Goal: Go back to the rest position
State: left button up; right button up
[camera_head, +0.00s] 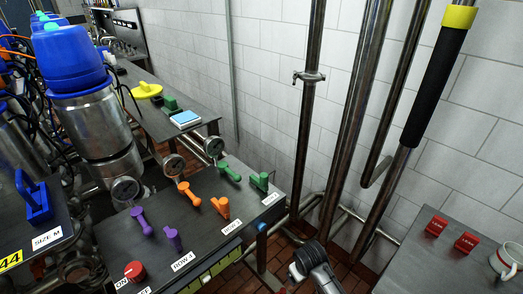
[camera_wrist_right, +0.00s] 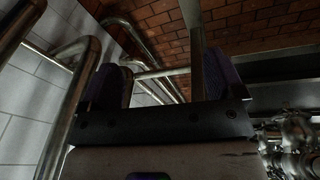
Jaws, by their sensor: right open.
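My right gripper (camera_wrist_right: 165,82) shows in the right wrist view with its two purple-padded fingers spread apart and nothing between them. Behind it are metal pipes and a brick surface. In the head view a grey and black link of my own arm rises at the bottom, right of the valve table (camera_head: 205,228); the right gripper itself does not show there. My left gripper is in neither view. On the valve table stand purple handles (camera_head: 141,222), orange handles (camera_head: 189,193) and green handles (camera_head: 229,172), with a red knob (camera_head: 134,271) at the near corner.
Pressure gauges (camera_head: 125,189) line the table's left side. Tall vertical pipes (camera_head: 357,110) stand against the white wall. A side table (camera_head: 430,268) at the right holds red blocks (camera_head: 466,242) and a white mug (camera_head: 508,258). A blue-topped metal vessel (camera_head: 105,125) stands at the left.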

notch_tip(320, 180, up, 11)
jog(key=w+a+t, duration=0.2)
jog(key=t, duration=0.1)
jog(key=s+d+r+m+t+y+p, duration=0.1)
jog(key=s+d+r+m+t, duration=0.2)
jog(key=s+r, duration=0.75)
jog(key=s+d+f+g+p, duration=0.15)
jog(key=s+f, duration=0.35)
jog(key=s, duration=0.5)
jog(key=s+d+f+m+g, duration=0.1)
jog(key=s+d+f+g, duration=0.2)
jog(key=s, duration=0.6)
jog(key=s+d+f+g+p, duration=0.1)
jog(key=s+d+f, duration=0.1)
jog(key=s+f, duration=0.6)
jog(key=w+p+v, duration=0.3)
jog(key=p+v, duration=0.9)
jog(key=v, duration=0.1)
jog(key=w+a+r+p+v, duration=0.1)
jog(key=w+p+v, duration=0.1)
jog(key=p+v, duration=1.1)
jog(key=w+a+r+p+v, duration=0.1)
jog(key=w+p+v, duration=0.2)
jog(key=p+v, duration=0.9)
jog(key=shift+w+d+r+p, duration=0.2)
jog(key=shift+r+p, duration=0.2)
jog(key=shift+r, duration=0.2)
jog(key=shift+f+t, duration=0.1)
jog(key=shift+t, duration=0.15)
